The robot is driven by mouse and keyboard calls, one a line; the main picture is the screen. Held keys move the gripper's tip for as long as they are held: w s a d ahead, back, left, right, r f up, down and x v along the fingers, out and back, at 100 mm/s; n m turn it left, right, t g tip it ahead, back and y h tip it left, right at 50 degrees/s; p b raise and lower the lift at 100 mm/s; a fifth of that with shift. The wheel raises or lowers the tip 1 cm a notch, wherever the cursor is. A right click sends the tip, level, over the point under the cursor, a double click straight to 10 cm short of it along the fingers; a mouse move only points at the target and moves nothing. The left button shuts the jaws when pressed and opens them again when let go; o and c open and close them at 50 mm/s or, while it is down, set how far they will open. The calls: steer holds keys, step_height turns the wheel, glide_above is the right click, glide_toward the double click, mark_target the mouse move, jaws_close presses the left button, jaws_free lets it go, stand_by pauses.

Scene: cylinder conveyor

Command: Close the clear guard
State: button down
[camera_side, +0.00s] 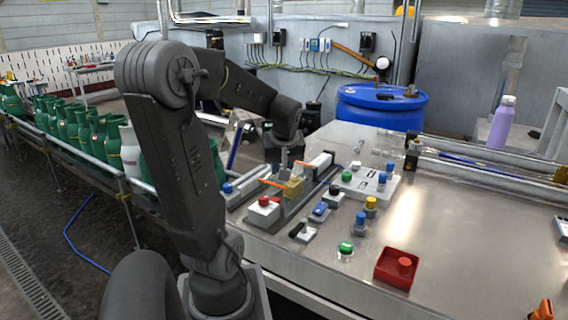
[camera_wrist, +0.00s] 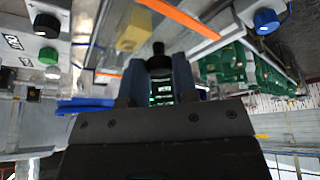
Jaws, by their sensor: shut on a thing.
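My gripper (camera_side: 284,160) is low over the fixture at the table's left side. In the wrist view its two fingers (camera_wrist: 158,78) are shut on a small black knob (camera_wrist: 158,56). The knob seems to be the clear guard's handle; the clear panel itself is hard to make out, so I cannot tell its exact angle. Orange strips (camera_side: 271,182) lie along the fixture close to the gripper, and one shows in the wrist view (camera_wrist: 180,16). A yellow block (camera_side: 293,187) sits in the fixture just below the gripper, and it also shows in the wrist view (camera_wrist: 134,31).
A red button box (camera_side: 263,204) stands at the fixture's front end. Several coloured buttons and switches stand to the right, by a red tray (camera_side: 397,268). Green cylinders (camera_side: 84,126) line the conveyor at left. A blue drum (camera_side: 380,108) stands behind. The table's right middle is clear.

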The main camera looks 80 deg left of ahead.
steer(key=shift+s+d, duration=0.15)
steer(key=c, duration=0.9)
jaws_free()
steer(key=v, duration=1.4)
steer(key=w+d+f+m+t+h, duration=0.1)
steer(key=d+f+m, duration=0.3)
steer(key=d+m, duration=0.5)
steer(key=w+d+f+m+t+h, duration=0.2)
steer(key=d+m, duration=0.7)
steer(key=d, duration=0.5)
step_height(320, 180, down, 3)
steer(key=t+h, duration=0.1)
steer(key=t, duration=0.1)
steer(key=shift+t+h, duration=0.3)
